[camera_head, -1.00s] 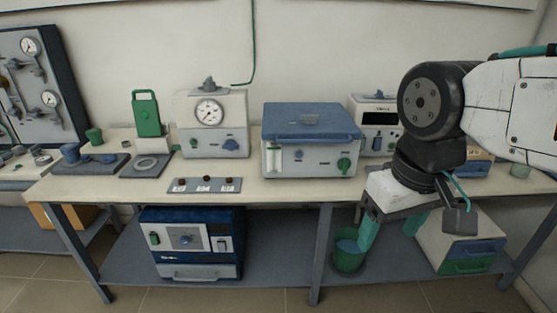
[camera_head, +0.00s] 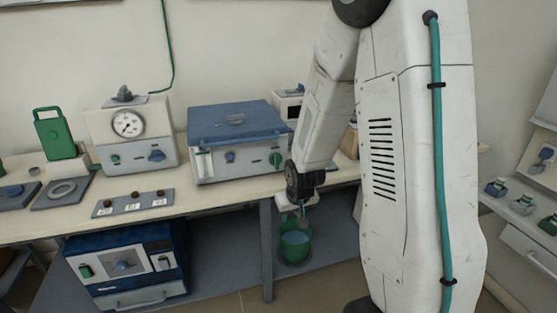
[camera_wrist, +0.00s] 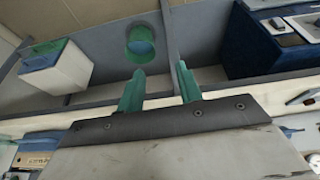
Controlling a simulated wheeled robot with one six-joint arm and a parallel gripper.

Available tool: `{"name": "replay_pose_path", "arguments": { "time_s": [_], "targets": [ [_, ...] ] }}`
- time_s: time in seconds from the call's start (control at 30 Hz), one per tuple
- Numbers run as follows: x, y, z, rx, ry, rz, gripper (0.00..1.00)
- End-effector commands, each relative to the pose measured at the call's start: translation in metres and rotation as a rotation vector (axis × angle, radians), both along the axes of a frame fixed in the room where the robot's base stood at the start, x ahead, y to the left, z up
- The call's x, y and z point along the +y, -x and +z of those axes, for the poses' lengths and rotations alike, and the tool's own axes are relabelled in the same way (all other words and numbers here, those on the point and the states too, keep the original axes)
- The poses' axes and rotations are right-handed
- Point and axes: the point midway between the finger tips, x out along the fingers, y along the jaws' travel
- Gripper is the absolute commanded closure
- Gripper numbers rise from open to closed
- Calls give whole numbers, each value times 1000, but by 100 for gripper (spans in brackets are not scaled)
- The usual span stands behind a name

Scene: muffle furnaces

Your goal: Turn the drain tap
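No part is clearly recognisable as the drain tap. The blue-lidded white box (camera_head: 238,150) on the bench has a green knob (camera_head: 276,159) low on its front right, and I cannot tell whether that knob is the tap. A green bucket (camera_head: 295,240) stands on the lower shelf below that side of the box; it also shows in the wrist view (camera_wrist: 141,45). My gripper (camera_wrist: 160,88) is open and empty, its two teal fingers apart. In the head view my gripper (camera_head: 300,208) is at the bench's front edge, just above the bucket and partly hidden.
My arm covers the bench's right part. A white dial unit (camera_head: 130,137), a green-handled block (camera_head: 57,135) and a button strip (camera_head: 133,202) stand on the left. A blue furnace (camera_head: 127,262) is on the lower shelf. Another bench (camera_head: 505,215) stands right.

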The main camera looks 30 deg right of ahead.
Motion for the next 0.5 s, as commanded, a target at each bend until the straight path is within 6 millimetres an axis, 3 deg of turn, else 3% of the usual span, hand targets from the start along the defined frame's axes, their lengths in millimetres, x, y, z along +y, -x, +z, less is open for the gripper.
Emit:
{"name": "replay_pose_path", "arguments": {
  "time_s": [0.03, 0.1, 0.27, 0.37, 0.5],
  "targets": [
    [-11, -13, -20, -59, 15, -10, 65],
    [-24, -35, -36, -169, 42, -19, 65],
    [-50, -77, -53, -445, 115, -32, 65],
    [-60, -99, -44, -637, 166, -32, 65],
    [-66, -124, -1, -909, 237, -19, 65]
  ]
}}
